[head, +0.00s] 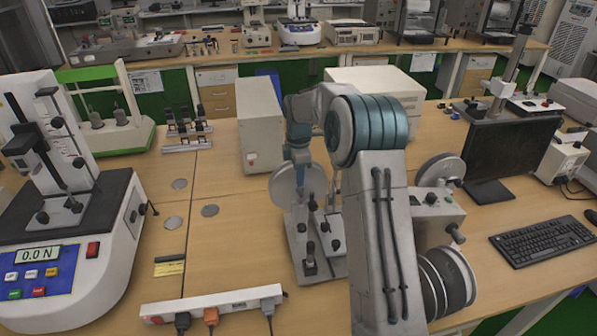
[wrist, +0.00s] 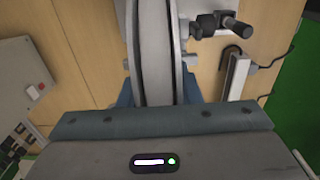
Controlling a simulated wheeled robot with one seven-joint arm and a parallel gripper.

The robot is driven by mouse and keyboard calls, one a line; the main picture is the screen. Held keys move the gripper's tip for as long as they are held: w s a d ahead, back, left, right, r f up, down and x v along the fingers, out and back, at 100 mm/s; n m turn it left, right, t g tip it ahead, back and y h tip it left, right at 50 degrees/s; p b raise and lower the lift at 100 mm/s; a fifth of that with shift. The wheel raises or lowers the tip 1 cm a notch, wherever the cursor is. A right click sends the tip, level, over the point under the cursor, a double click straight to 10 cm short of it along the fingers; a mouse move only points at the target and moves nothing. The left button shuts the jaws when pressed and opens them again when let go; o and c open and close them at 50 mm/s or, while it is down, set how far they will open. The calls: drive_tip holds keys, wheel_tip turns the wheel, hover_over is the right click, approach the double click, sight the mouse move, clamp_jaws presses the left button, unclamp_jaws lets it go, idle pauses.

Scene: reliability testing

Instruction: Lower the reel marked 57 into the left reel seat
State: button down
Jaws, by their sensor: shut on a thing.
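My gripper (head: 299,158) points down over the bench and is shut on a grey reel (head: 288,190). In the wrist view the reel (wrist: 151,50) stands edge-on between the blue fingers (wrist: 156,94). Its number cannot be read. In the head view the reel hangs upright, close to a pale fixture plate (head: 327,268) with black knobs and clamps; I cannot tell whether they touch. To the right, behind my arm, a light grey machine (head: 432,208) has another reel (head: 440,170) at its top. More reels (head: 447,283) are below it, partly hidden by my arm. I cannot make out the left reel seat.
A force tester (head: 75,240) stands at the left, with a power strip (head: 212,305) at the front. A white box (head: 261,125) is behind my gripper. A monitor (head: 510,155) and keyboard (head: 542,238) are right. Bench left of the reel is mostly clear.

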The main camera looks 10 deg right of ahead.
drive_tip(key=shift+r, duration=0.1)
idle(0.5)
idle(0.3)
drive_tip(key=shift+f+b, duration=0.35)
drive_tip(key=shift+f, duration=0.75)
drive_tip(key=shift+f+b, duration=0.45)
drive_tip(key=shift+f, duration=0.35)
drive_tip(key=shift+f, duration=0.2)
